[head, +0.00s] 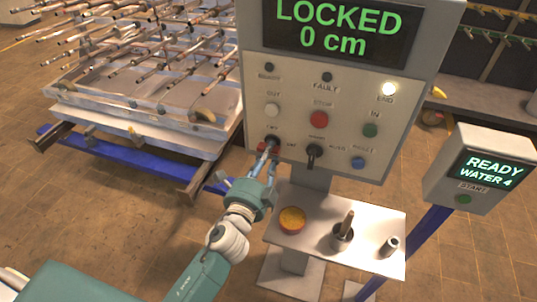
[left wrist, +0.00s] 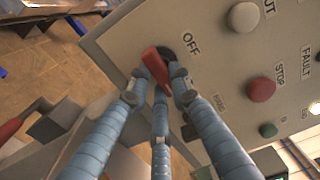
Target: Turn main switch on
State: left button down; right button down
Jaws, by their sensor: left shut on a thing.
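The main switch is on the grey control panel (head: 370,160). It has a red handle (head: 268,147) on a dark round base, at the panel's lower left edge. In the left wrist view the red handle (left wrist: 155,64) sits between my fingertips, beside a label reading OFF (left wrist: 191,44). My left gripper (head: 267,156) has its blue fingers closed around this handle; in the left wrist view the fingers (left wrist: 158,82) partly cover it. I cannot tell the handle's exact angle. My right gripper is not in view.
The panel's display (head: 340,32) reads LOCKED 0 cm, and the END lamp (head: 389,89) is lit. A black selector (head: 314,152) and several buttons sit close by. A shelf (head: 362,247) with a yellow-orange round item (head: 292,219) is below. A small box (head: 478,170) reads READY WATER 4.

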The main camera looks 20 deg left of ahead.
pick_arm(q)
jog(key=shift+f, duration=0.1)
jog(key=c, duration=1.5)
grip_release()
jog(key=shift+c, duration=0.2)
jog(key=s, duration=1.2)
jog(key=shift+a, duration=0.2)
